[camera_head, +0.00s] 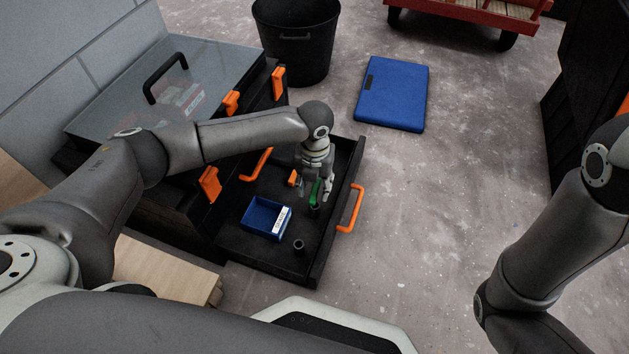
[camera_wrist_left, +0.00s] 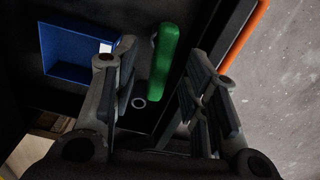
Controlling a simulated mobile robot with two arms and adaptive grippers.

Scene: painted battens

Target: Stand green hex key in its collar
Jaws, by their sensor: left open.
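The green hex key (camera_head: 314,191) is inside the open black drawer, with its green handle between the fingers of my left gripper (camera_head: 316,193). The gripper is open, with a finger on each side of the handle; the key also shows between them in the left wrist view (camera_wrist_left: 164,58). A dark round collar (camera_head: 315,209) shows right below the key in the head view; I cannot tell whether the key sits in it. A second, empty collar (camera_head: 299,245) stands nearer; a ring also shows in the left wrist view (camera_wrist_left: 139,102). My right gripper is out of view.
A blue open bin (camera_head: 252,219) sits in the drawer (camera_head: 262,261), left of the key. The drawer's orange handle (camera_head: 357,208) is at its right edge. An orange item (camera_head: 292,178) lies by the gripper. The floor to the right is clear around a blue case (camera_head: 393,95).

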